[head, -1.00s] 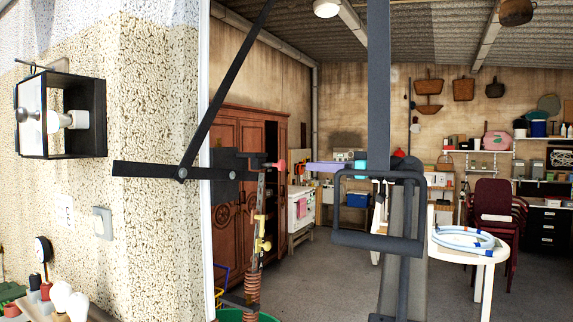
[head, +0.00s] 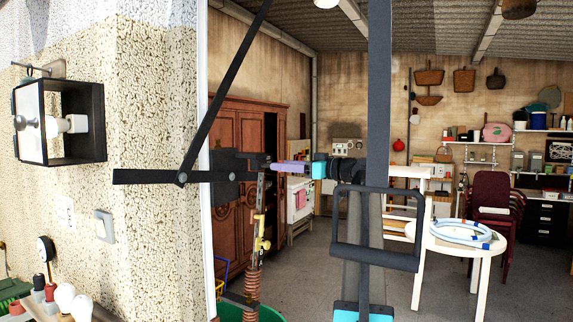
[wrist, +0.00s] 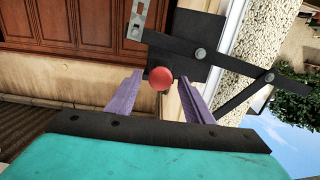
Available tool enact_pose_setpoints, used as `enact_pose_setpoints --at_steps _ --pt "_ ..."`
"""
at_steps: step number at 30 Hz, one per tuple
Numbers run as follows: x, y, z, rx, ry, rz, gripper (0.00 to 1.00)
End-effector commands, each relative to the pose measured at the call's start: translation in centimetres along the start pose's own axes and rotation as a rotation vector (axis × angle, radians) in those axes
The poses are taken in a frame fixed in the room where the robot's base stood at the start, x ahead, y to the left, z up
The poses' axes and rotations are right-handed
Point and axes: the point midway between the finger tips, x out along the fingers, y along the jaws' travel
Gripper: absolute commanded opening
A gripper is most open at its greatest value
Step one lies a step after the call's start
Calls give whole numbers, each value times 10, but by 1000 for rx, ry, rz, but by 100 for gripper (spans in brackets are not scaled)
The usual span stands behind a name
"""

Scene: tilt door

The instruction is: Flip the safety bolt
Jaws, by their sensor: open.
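The safety bolt's red ball knob (wrist: 161,78) shows in the wrist view, in front of the black lock plate (wrist: 185,45). In the head view the plate (head: 230,178) is fixed at the wall's edge, with dark bars joined to it. My gripper (wrist: 159,80) has two purple fingers, spread apart with the red knob between them in the picture. Gaps show on both sides of the knob, so I see no grip on it. In the head view my gripper (head: 276,167) points left at the plate; the knob is not clearly visible there.
Dark bars (wrist: 225,62) cross beside the plate. A black wall lamp (head: 85,120) juts from the stone wall at left. A yellow-handled tool (head: 261,232) stands below the plate. A white round table (head: 455,240) stands at right, with open floor before the wardrobe.

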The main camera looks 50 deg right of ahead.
Motion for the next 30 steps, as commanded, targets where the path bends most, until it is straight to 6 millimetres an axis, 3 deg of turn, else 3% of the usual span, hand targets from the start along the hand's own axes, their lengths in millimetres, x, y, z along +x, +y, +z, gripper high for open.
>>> enact_pose_setpoints --at_steps 8,17,30 --pt "2 0 0 0 0 -1 47" --pt "2 -1 0 0 0 -1 0" --pt "5 11 2 -2 1 19 0"
